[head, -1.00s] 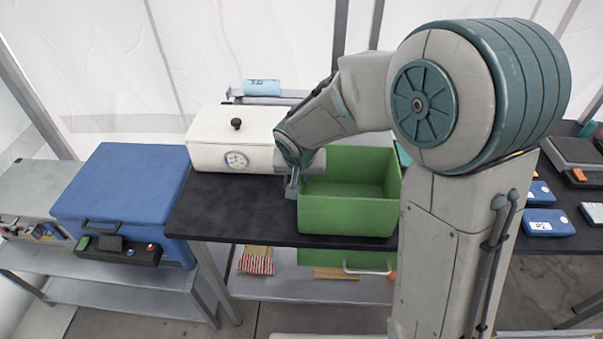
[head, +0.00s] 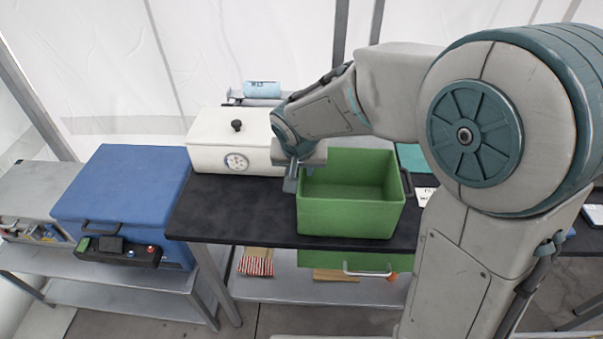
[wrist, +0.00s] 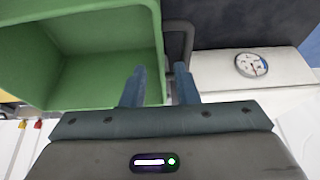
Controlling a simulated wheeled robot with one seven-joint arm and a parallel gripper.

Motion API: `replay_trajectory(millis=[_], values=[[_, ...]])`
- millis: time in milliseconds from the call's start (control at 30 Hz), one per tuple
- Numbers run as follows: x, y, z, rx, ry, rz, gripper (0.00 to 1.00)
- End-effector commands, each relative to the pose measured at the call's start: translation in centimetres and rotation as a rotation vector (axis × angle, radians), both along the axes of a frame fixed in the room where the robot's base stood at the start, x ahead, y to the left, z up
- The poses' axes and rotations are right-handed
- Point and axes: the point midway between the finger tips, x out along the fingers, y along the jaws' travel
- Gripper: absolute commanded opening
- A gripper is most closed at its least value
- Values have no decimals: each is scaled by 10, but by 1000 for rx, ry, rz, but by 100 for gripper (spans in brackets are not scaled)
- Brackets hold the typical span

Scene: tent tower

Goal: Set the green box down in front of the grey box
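The green box (head: 350,212) is an open-topped bin standing on the black table, near its front edge. My gripper (head: 291,184) is at its left side. In the wrist view the two blue-grey fingers (wrist: 160,80) point at the green box's side wall (wrist: 100,55), beside its dark loop handle (wrist: 188,40). The fingers stand apart, one over the box's inside and one by the handle. I cannot tell whether they press on anything. A grey box (head: 40,187) sits at the far left on a metal bench, partly behind the blue box.
A blue box (head: 125,190) with a control panel stands right of the grey box. A white box with a gauge (head: 232,155) sits behind and left of the green one. The black table's front left (head: 235,215) is clear. A green drawer (head: 345,262) hangs below.

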Motion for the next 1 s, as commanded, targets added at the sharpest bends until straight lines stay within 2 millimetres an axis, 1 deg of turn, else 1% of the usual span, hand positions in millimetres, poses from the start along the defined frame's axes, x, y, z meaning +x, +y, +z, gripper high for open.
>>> replay_trajectory(millis=[33, 100, 300, 467, 600, 667, 767, 867, 900, 967, 1000], values=[[-4, 0, 11, 2, -5, 0, 27], [-9, 1, 24, 2, -5, -1, 27], [-21, 1, 52, 0, -3, -1, 27], [-26, 1, 63, 1, 0, 0, 27], [-28, 0, 65, 0, 1, 0, 27], [-29, -4, 66, -4, 1, -2, 27], [-40, -25, 70, -19, 8, -7, 27], [-61, -61, 75, -41, 21, -12, 27], [-74, -77, 76, -47, 31, -14, 27], [-94, -101, 76, -52, 46, -12, 27], [-107, -114, 76, -53, 57, -9, 27]])
